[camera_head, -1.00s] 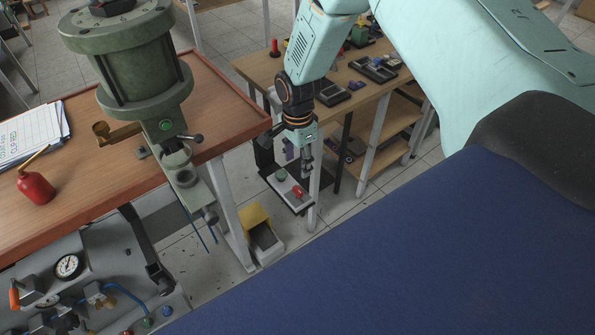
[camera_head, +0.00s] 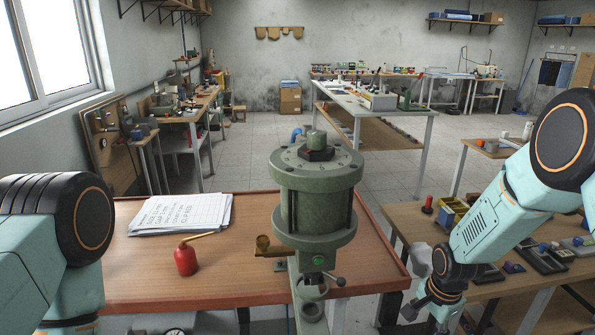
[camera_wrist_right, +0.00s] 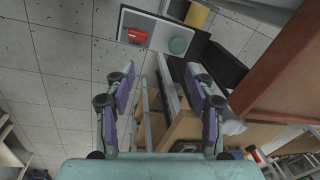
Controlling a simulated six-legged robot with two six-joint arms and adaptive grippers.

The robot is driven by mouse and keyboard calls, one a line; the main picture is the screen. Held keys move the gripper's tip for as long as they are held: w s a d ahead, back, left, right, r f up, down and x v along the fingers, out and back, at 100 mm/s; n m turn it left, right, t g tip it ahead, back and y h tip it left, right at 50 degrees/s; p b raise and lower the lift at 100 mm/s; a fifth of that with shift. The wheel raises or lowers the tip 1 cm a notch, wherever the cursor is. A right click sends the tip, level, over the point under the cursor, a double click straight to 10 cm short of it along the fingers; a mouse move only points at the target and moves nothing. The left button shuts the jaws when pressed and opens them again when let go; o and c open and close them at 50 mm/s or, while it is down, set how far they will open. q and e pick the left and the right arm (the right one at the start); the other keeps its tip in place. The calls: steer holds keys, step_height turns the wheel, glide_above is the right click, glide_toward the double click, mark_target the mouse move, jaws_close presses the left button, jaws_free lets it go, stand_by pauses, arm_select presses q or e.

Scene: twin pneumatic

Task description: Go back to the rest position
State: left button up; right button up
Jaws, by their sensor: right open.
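My right arm comes in from the right in the head view, with its gripper (camera_head: 436,312) low beside the right end of the wooden table, partly cut off by the lower edge. In the right wrist view the gripper (camera_wrist_right: 160,72) has its two purple-padded fingers spread apart with nothing between them. Beyond the fingertips is a pale panel (camera_wrist_right: 158,32) with a red switch and a green button. My left arm shows at the left edge of the head view; its gripper is out of the picture.
A green pneumatic press (camera_head: 315,195) stands at the wooden table (camera_head: 230,275), with a red oil can (camera_head: 186,260) and papers (camera_head: 182,213) to its left. A cluttered bench (camera_head: 400,222) stands close to my right arm. Open floor (camera_head: 380,172) lies behind.

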steer(key=s+a+f+n+b, duration=0.2)
steer(key=s+f+n+b, duration=0.2)
steer(key=s+f, duration=0.3)
steer(key=s+a+f+n+g+b, duration=0.1)
steer(key=s+a+f+n+b, duration=0.2)
steer(key=s, duration=1.2)
steer(key=s+a+f+n+b, duration=0.2)
steer(key=s+f+n+b, duration=0.4)
steer(key=s+f, duration=0.6)
steer(key=shift+a+f+g+b, duration=0.15)
steer(key=shift+a+g+b, duration=0.15)
steer(key=shift+b, duration=0.85)
steer(key=shift+s, duration=0.1)
stand_by(2.6)
